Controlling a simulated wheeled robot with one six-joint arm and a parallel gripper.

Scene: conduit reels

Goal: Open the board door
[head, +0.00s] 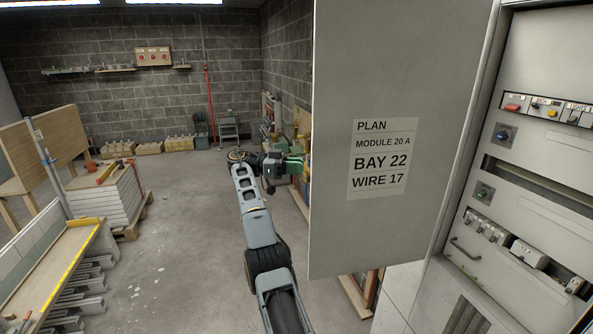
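The board door (410,75) is a large pale grey panel in the middle right of the head view. It stands swung out from the grey electrical board (545,55), whose front with its switches is exposed on the right. A paper label on the door (382,158) reads PLAN, MODULE 20 A, BAY 22, WIRE 17. My gripper (290,164) is at the end of my arm, just left of the door's free edge in the picture. Its fingers are small and dark against the clutter behind, so their opening and any contact with the door are unclear.
The board carries a red button (513,107), rotary switches, a row of modules (487,229) and a handle (465,248). A stack of boards on a pallet (108,196) and a bench with a yellow strip (50,268) stand left. The concrete floor between (185,225) is clear.

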